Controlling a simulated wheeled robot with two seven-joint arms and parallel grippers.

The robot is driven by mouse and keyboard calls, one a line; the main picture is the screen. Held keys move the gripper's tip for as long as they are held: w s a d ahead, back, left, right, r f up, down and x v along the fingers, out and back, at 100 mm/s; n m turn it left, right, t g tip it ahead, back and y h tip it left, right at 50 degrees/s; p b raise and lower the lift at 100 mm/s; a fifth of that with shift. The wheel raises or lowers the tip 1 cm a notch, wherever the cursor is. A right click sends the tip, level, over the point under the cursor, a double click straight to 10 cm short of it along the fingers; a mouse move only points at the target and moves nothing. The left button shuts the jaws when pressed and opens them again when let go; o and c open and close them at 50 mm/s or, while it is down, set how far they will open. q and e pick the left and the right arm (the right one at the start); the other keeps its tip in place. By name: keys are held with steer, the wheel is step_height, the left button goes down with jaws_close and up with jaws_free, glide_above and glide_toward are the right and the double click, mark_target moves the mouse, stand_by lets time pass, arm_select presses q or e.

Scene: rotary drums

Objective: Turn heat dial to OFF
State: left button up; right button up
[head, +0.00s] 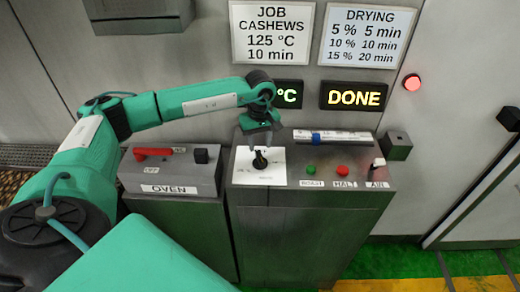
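The black heat dial (261,161) sits on a white plate (277,174) on top of the grey console. My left gripper (260,147) points down directly above the dial, with its fingers at or very near the top of the knob. Whether the fingers touch or clasp the knob is too small to tell. The gripper hides part of the plate, and the dial's markings and pointer direction cannot be read. My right gripper is not in view.
Right of the dial are a green ROAST button (311,169), a red HALT button (343,170) and an AIR switch (379,163). A blue slider (316,137) lies behind. Left is the OVEN box (190,178) with a red lever (153,152). A display (355,97) reads DONE; a red lamp (412,82) glows.

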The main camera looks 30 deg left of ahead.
mark_target(260, 156)
arm_select(q)
steer(key=shift+f+p, duration=0.8)
steer(key=shift+f, duration=2)
jaws_close()
